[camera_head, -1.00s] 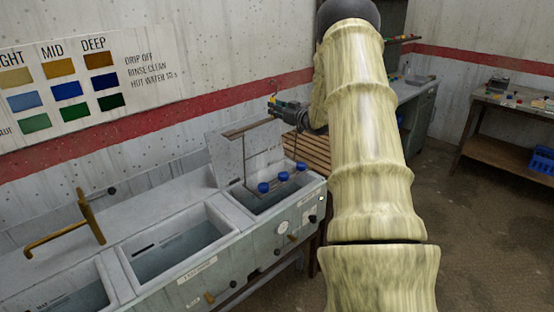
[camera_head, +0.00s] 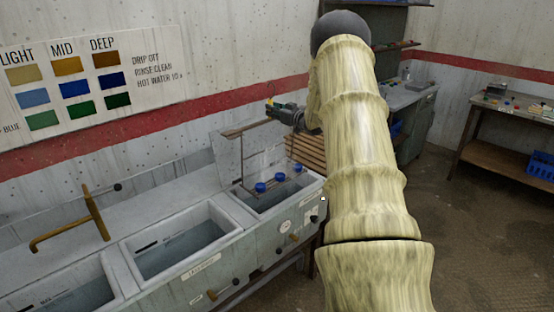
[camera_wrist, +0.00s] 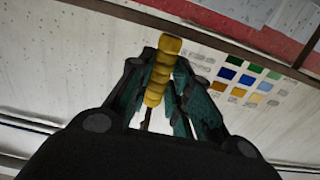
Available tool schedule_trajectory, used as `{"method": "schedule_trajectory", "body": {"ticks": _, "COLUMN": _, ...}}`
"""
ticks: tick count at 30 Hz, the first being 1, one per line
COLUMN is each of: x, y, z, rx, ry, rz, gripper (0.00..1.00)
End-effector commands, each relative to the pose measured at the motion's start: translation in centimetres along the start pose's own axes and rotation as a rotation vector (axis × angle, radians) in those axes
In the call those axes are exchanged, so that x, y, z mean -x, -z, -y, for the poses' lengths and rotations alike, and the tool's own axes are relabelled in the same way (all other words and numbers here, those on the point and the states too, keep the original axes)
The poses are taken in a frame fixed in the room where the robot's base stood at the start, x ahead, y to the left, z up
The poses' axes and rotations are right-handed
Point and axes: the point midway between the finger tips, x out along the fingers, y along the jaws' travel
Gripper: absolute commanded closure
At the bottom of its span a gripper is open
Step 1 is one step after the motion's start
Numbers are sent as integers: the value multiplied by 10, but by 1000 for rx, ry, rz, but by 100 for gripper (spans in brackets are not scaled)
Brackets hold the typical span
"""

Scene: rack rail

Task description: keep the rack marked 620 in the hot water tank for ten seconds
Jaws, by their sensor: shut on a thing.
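My gripper (camera_head: 278,108) is shut on a yellow ribbed handle (camera_wrist: 162,70), seen between the fingers in the wrist view. In the head view a thin rack (camera_head: 242,165) hangs below my gripper, with a bar on top and a rod going down. Blue round pieces (camera_head: 280,177) sit in a row at its lower end, in or just over the opening of the right-hand tank (camera_head: 312,184). That tank has a dial on its front. I cannot tell how deep the rack is in the water. No number is readable on it.
A middle tank (camera_head: 185,240) and a left tank lie along the same bench, with a brass tap (camera_head: 95,215) behind them. A pale panel (camera_head: 226,160) stands upright behind the right-hand tank. A wall chart (camera_head: 75,85) hangs above. A side table (camera_head: 510,110) stands at right.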

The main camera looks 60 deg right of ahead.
Motion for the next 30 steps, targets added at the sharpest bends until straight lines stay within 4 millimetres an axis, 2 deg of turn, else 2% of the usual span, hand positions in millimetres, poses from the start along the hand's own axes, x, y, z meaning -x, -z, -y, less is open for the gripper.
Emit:
{"method": "schedule_trajectory", "body": {"ticks": 17, "x": -6, "y": -63, "z": -10, "rx": -11, "ry": 3, "rz": 1, "gripper": 100}}
{"method": "schedule_trajectory", "body": {"ticks": 30, "x": -6, "y": -103, "z": -6, "rx": -8, "ry": 2, "rz": 0, "gripper": 100}}
